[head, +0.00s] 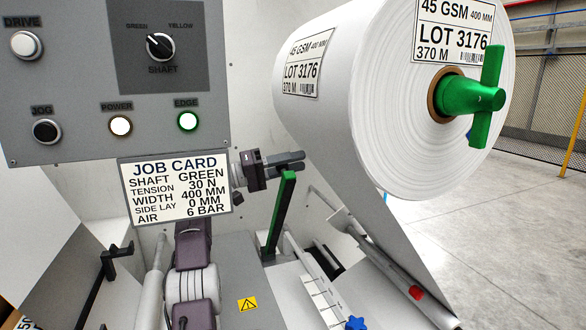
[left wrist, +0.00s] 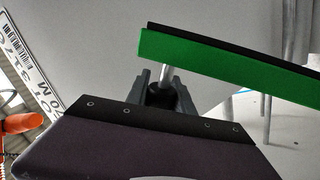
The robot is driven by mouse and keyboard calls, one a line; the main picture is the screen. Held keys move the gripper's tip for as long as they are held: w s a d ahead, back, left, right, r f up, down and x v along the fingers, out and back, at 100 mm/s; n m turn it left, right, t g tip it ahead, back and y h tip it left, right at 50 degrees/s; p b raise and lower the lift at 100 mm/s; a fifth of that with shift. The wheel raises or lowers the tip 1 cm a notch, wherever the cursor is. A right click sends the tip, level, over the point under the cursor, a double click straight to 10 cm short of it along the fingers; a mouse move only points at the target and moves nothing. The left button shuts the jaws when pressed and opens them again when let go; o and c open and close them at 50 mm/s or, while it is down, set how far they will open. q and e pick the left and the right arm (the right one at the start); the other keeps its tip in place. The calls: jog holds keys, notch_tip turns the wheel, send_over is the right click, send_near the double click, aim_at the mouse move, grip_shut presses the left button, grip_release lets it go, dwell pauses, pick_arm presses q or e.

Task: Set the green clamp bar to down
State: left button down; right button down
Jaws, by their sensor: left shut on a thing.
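The green clamp bar (head: 279,217) stands steeply upright in the head view, leaning slightly right at its top, on the machine beside the paper web. My left gripper (head: 290,163) is at its upper end, jaws shut on it. In the left wrist view the bar (left wrist: 225,60) runs across the upper right, green with a black edge. A short metal pin by the bar goes down between the fingers of my left gripper (left wrist: 162,95), so the grip seems to be on this pin. The fingers hide part of it. My right gripper is not in view.
A large white paper roll (head: 340,95) with a green shaft handle (head: 474,98) fills the right. A job card (head: 175,188) hangs below the grey control panel (head: 60,90), left of my gripper. A blue knob (head: 355,323) is low in front. Open floor lies at right.

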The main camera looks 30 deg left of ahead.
pick_arm(q)
jog(key=c, duration=1.4)
grip_release()
jog(key=shift+o, duration=0.2)
jog(key=shift+a, duration=0.1)
jog(key=p+v, duration=0.1)
jog(key=v, duration=0.8)
